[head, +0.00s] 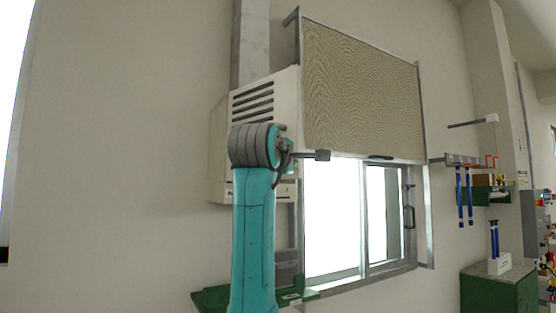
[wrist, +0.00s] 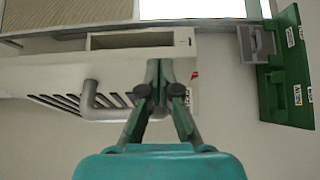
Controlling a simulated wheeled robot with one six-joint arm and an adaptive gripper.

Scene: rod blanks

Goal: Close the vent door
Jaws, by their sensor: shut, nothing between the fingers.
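The white wall unit with dark slots (head: 253,103) hangs left of the window in the head view. It also shows in the wrist view (wrist: 50,80), with a long rectangular opening (wrist: 118,41) in it. A bent grey bar (wrist: 92,100) stands out near the slots. I cannot tell which part is the vent door, or how far it is open. My gripper (wrist: 159,64) is shut and empty, its green fingertips overlapping the unit beside the opening in the wrist view. I cannot tell whether they touch it.
A tan blind (head: 362,90) covers the upper window, close to the unit. A green shelf (wrist: 288,92) holding a grey item is at the right of the wrist view. A green cabinet (head: 500,290) stands at lower right. The wall at left is bare.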

